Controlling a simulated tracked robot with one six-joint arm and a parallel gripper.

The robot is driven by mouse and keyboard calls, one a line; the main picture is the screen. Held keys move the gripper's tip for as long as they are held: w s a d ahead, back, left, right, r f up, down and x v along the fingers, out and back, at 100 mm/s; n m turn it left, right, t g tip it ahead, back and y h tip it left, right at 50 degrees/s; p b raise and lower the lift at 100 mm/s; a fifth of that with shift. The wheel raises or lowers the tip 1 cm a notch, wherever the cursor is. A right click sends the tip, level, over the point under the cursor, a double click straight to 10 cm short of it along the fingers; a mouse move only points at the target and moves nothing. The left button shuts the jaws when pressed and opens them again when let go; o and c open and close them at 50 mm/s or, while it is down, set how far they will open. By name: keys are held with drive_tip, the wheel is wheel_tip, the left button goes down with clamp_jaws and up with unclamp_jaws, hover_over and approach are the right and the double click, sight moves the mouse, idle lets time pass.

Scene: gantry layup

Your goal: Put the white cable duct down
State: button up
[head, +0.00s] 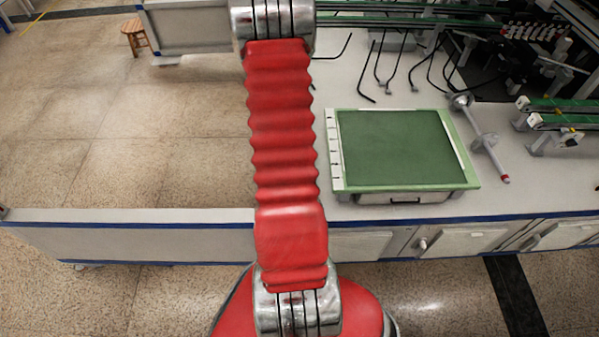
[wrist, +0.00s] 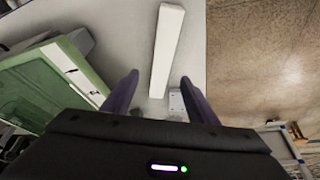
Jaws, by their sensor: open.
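The white cable duct (wrist: 167,50) shows in the wrist view as a long pale bar. It appears to lie on the light grey worktop (wrist: 134,30), near the worktop's edge. My gripper (wrist: 160,80) is open, with its two purple fingers apart. The near end of the duct shows between the fingers in the picture, with a gap on each side. Neither finger is seen touching it. I cannot tell the height of the fingers above it. In the head view I cannot make out the duct or my gripper; my red arm covers part of the worktop.
A green board (head: 398,150) in a pale green frame lies on the worktop (head: 340,85), right of my arm. Bent black rods (head: 388,75) and a grey rod with discs (head: 483,140) lie beyond and beside it. A wooden stool (head: 134,36) stands on the open floor at left.

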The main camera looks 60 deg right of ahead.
drive_tip(key=shift+x, duration=2.55)
drive_tip(key=shift+f, duration=0.1)
drive_tip(key=shift+x, duration=2.55)
drive_tip(key=shift+w+d, duration=0.1)
drive_tip(key=shift+w, duration=0.1)
drive_tip(key=c, duration=1.3)
drive_tip(key=shift+r, duration=0.25)
drive_tip(key=shift+r, duration=13.85)
